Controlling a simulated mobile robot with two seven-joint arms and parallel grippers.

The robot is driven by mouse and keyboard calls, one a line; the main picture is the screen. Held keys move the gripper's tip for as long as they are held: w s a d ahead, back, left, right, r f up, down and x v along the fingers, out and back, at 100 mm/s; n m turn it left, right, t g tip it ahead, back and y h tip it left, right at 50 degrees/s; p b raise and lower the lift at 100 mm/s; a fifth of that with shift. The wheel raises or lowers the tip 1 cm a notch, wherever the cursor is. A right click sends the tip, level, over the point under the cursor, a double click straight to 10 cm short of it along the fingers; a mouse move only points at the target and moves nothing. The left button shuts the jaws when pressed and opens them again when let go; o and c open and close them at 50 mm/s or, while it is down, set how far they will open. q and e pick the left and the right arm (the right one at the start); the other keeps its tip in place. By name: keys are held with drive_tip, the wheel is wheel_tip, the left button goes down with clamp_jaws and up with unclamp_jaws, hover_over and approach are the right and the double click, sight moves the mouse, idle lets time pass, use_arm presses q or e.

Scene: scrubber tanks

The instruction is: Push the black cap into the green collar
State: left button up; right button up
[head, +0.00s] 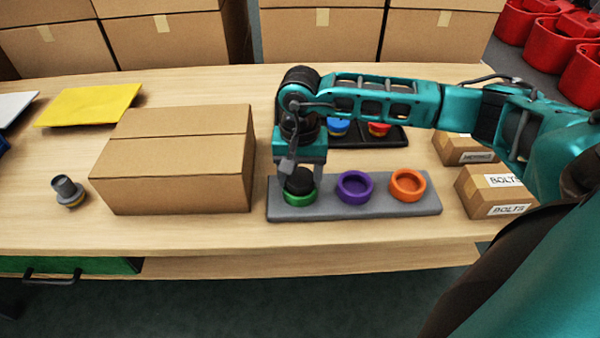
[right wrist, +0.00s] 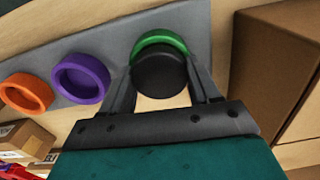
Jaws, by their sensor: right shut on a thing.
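The black cap (head: 299,181) is between the fingers of my right gripper (head: 300,178), which is shut on it. The cap is at the green collar (head: 299,198), at the left end of a grey base plate (head: 330,208). In the right wrist view the black cap (right wrist: 160,74) covers much of the green collar (right wrist: 162,38), whose far rim shows beyond it. I cannot tell how deep the cap sits. The right gripper's fingers (right wrist: 160,90) are on both sides of the cap. My left gripper is not in view.
A purple collar (head: 355,187) and an orange collar (head: 408,185) stand on the same plate. A large cardboard box (head: 180,160) is close on the left. A black tray (head: 362,140) with blue and red caps lies behind. Small bolt boxes (head: 494,190) stand right.

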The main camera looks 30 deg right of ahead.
drive_tip(key=shift+f, duration=0.15)
drive_tip(key=o, duration=1.1)
drive_tip(key=shift+s+f, duration=0.1)
drive_tip(key=shift+s+d+f, duration=0.1)
drive_tip(key=shift+d, duration=0.1)
drive_tip(key=shift+o, duration=0.8)
drive_tip(key=shift+r, duration=0.25)
drive_tip(key=shift+r+p, duration=0.5)
drive_tip(key=shift+r, duration=0.1)
drive_tip(key=shift+w+a+r+p, duration=0.1)
drive_tip(key=shift+r+p, duration=0.7)
drive_tip(key=shift+r, duration=0.65)
drive_tip(key=shift+w+a+r+p, duration=0.1)
drive_tip(key=shift+r+p, duration=0.7)
drive_tip(key=shift+r, duration=0.65)
